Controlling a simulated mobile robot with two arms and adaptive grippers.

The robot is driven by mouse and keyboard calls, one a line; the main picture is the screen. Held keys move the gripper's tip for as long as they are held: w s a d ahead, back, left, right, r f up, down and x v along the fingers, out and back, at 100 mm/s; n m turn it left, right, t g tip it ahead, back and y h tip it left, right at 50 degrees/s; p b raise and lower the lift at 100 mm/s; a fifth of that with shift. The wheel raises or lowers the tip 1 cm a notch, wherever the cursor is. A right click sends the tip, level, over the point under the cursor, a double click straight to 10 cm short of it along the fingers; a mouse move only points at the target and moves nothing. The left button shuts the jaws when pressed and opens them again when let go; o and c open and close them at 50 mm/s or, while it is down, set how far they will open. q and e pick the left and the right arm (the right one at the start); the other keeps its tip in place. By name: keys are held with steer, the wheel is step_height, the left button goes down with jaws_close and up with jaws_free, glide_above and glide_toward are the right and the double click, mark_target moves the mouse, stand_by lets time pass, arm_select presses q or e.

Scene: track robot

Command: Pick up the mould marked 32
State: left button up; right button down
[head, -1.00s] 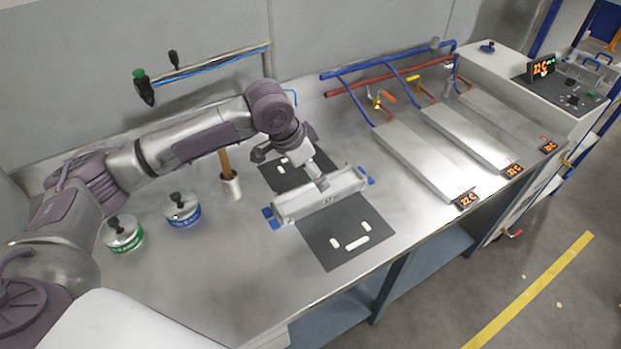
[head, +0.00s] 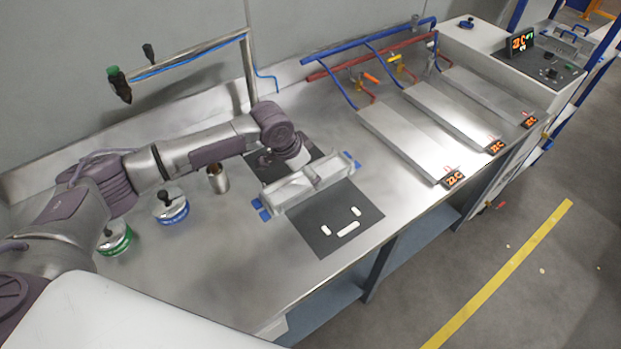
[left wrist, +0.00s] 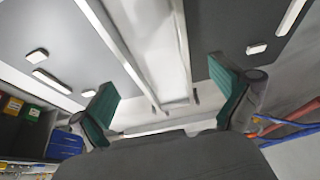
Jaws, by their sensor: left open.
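A long grey metal mould (head: 290,197) with blue clamps at both ends lies across the dark mat (head: 362,208) in the middle of the bench. The number on it is too small to read now. My left gripper (head: 313,179) is right over the mould's middle in the head view, pointing down. In the left wrist view its two green-padded fingers (left wrist: 165,98) are spread apart, with the pale mould (left wrist: 150,40) running between them. I cannot tell whether the pads touch it. My right gripper is in neither view.
White blocks (head: 348,229) lie on the mat in front. A metal cup (head: 217,179) and blue-banded (head: 172,208) and green-banded (head: 116,240) weights stand to the left. Three sloping plates (head: 405,145) with displays are at right. Bare bench lies in front left.

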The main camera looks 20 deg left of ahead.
arm_select(q)
steer(key=x, duration=0.2)
steer(key=shift+w+d+f, duration=0.1)
steer(key=shift+d+f, duration=0.05)
steer(key=shift+f, duration=0.05)
steer(key=shift+w+f, duration=0.2)
steer(key=shift+f, duration=0.2)
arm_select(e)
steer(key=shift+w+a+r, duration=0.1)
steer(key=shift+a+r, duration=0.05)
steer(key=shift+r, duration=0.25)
arm_select(q)
steer(key=shift+c, duration=0.3)
steer(key=shift+s, duration=0.1)
steer(key=c, duration=1.6)
steer(key=shift+d+r, duration=0.1)
steer(key=shift+r, duration=0.05)
steer(key=shift+c, duration=1)
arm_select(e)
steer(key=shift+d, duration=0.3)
arm_select(q)
steer(key=shift+w+r, duration=0.15)
steer(key=shift+w, duration=0.05)
